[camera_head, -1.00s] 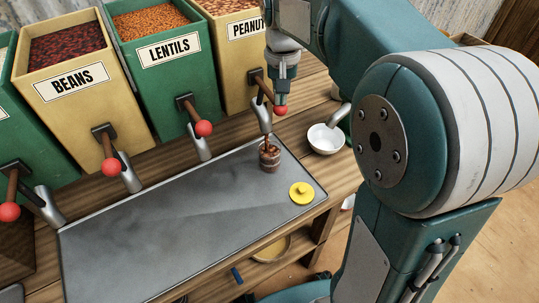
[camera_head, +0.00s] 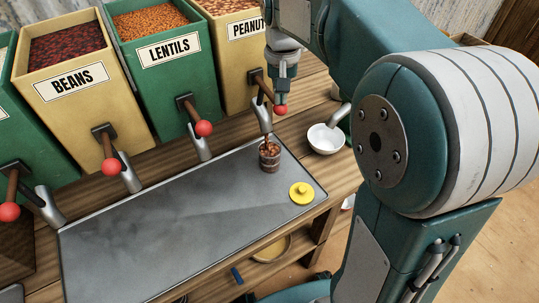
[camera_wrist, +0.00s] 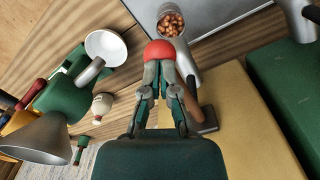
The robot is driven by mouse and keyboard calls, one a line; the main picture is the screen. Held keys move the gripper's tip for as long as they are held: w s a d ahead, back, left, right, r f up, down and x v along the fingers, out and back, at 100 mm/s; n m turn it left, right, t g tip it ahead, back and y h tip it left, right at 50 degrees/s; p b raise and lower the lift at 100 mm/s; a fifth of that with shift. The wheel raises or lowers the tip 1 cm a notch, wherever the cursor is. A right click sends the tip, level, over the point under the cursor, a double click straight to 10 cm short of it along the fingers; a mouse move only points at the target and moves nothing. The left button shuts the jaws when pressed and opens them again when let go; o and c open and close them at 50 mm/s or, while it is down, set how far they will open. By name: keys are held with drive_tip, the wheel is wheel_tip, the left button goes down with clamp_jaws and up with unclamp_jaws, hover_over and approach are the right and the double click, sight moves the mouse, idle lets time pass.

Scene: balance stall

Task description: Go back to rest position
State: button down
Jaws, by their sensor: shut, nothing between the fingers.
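My gripper (camera_head: 281,97) is at the red knob (camera_head: 282,110) of the peanut bin's lever. In the wrist view its closed fingertips (camera_wrist: 163,68) are right at the red knob (camera_wrist: 166,52), with nothing held between them. The peanut bin (camera_head: 232,45) is yellow and partly hidden by my arm. Brown nuts show in the cup, also in the wrist view (camera_wrist: 172,22).
A yellow lid (camera_head: 301,192) lies on the tray's right end. A white bowl (camera_head: 325,139) stands right of the tray. The beans bin (camera_head: 80,85) and lentils bin (camera_head: 160,60) stand left, with red-knobbed levers sticking out. The tray's middle is clear.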

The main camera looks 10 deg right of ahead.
wheel_tip(320, 180, up, 6)
drive_tip(key=shift+f, duration=0.15)
idle(0.6)
drive_tip(key=shift+s, duration=0.3)
drive_tip(key=s+f+n+t, duration=0.1)
drive_tip(key=s+f+t, duration=0.1)
drive_tip(key=s, duration=0.8)
drive_tip(key=s+f+n+t, duration=0.1)
drive_tip(key=s+f+t, duration=0.2)
drive_tip(key=s, duration=0.7)
wheel_tip(320, 180, down, 2)
drive_tip(key=shift+s+f+t, duration=0.1)
drive_tip(key=shift+s+t, duration=0.05)
drive_tip(key=shift+t, duration=0.15)
